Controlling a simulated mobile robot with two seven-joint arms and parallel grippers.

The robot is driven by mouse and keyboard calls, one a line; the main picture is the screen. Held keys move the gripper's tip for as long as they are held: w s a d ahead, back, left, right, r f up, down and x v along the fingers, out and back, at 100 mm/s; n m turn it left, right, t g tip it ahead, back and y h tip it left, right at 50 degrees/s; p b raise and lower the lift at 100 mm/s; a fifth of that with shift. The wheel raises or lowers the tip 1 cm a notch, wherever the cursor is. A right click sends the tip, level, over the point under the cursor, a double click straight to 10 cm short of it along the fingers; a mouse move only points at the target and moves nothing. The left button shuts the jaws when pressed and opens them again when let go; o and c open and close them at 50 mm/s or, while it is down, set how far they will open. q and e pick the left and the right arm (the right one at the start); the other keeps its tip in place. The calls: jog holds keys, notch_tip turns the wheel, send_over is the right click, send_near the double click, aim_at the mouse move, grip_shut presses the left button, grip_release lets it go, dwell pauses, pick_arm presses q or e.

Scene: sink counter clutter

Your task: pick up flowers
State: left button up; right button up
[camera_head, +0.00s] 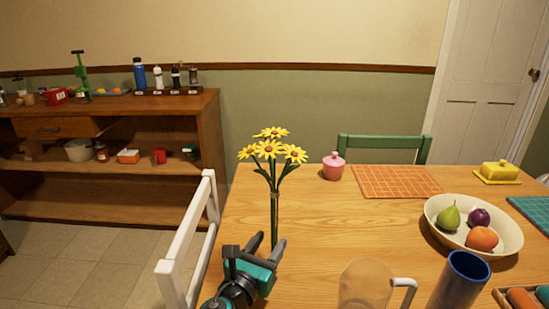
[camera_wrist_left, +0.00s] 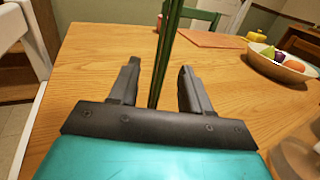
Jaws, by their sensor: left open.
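The flowers (camera_head: 270,151) are a bunch of yellow blooms on long green stems, upright over the left part of the wooden table in the head view. My left gripper (camera_head: 267,244) is open at the lower end of the stems. In the left wrist view the green stems (camera_wrist_left: 166,50) run down between the two dark fingers of the left gripper (camera_wrist_left: 157,88), with a gap on each side. The blooms are out of the left wrist view. The bottom of the stems is hidden by the gripper. My right gripper is not in view.
A white chair (camera_head: 188,245) stands at the table's left edge. A clear pitcher (camera_head: 364,285) and a blue cup (camera_head: 460,282) stand front right. A fruit bowl (camera_head: 434,212), pink jar (camera_head: 333,167) and orange placemat (camera_head: 397,181) are farther back. The table (camera_head: 335,225) between is clear.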

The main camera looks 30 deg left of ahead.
aim_at(273, 238)
pick_arm(q)
jog(key=shift+w+a, duration=0.1)
jog(key=shift+w, duration=1.75)
jog(key=shift+c, duration=0.5)
grip_shut()
